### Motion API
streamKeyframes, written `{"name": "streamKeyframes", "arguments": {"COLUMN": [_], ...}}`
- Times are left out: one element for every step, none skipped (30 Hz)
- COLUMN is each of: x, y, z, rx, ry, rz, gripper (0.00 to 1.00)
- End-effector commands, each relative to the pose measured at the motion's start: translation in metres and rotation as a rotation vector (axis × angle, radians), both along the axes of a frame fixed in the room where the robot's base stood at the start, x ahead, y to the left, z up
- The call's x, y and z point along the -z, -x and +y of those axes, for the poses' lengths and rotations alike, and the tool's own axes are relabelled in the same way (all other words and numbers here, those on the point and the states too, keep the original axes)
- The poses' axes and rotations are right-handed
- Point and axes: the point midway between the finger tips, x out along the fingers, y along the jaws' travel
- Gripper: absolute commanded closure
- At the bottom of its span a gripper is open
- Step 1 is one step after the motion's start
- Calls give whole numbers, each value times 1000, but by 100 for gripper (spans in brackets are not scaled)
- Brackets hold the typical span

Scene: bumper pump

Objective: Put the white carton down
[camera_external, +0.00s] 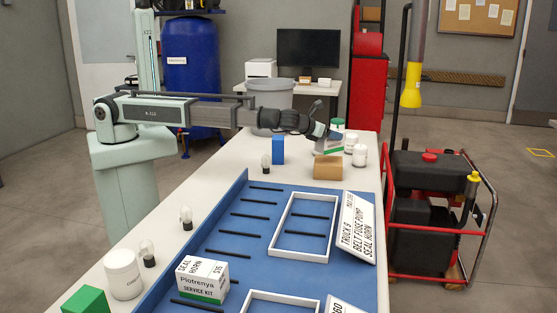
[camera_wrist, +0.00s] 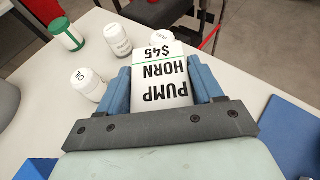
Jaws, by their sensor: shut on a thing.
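A white carton (camera_wrist: 160,85) with black "PUMP HORN $45" lettering and a green line sits between the blue fingers of my gripper (camera_wrist: 163,90) in the wrist view. My gripper is shut on it. In the external view my gripper (camera_external: 326,138) is over the far part of the white table, with a small white and green part of the carton (camera_external: 327,151) showing below it. Whether the carton touches the table is unclear. Another white carton (camera_external: 202,279), marked "SEAL HORN" and "SERVICE KIT", stands in the near part of the blue tray (camera_external: 228,237).
White bottles (camera_external: 360,155) and a green-and-white container (camera_wrist: 66,34) stand close to the held carton. A brown box (camera_external: 328,167) and a blue box (camera_external: 278,150) are nearer. The tray holds white frames (camera_external: 272,252), black bars and a sign (camera_external: 356,228).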

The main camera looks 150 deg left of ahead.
Motion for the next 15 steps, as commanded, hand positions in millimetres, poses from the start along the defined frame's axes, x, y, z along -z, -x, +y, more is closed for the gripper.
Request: {"name": "streamKeyframes", "arguments": {"x": [2,4,6,9,11,16,20,24,29,32,34,37,38,38,38], "y": [0,0,0,0,0,0,0,0,0,0,0,0,0,0,0], "z": [0,0,0,0,0,0,0,0,0,0,0,0,0,0,0], "rx": [1,1,1,1,2,2,2,2,1,1,2,2,2,2,1], "ry": [-1,-1,-1,-1,0,0,0,0,0,-1,-1,-1,-1,-1,-1], "rz": [0,0,0,-2,-1,-1,0,0,1,1,0,-1,-1,-1,-2], "gripper": [77,77,77,77,77,77,77,77,77,77,77,77,77,77,77]}}
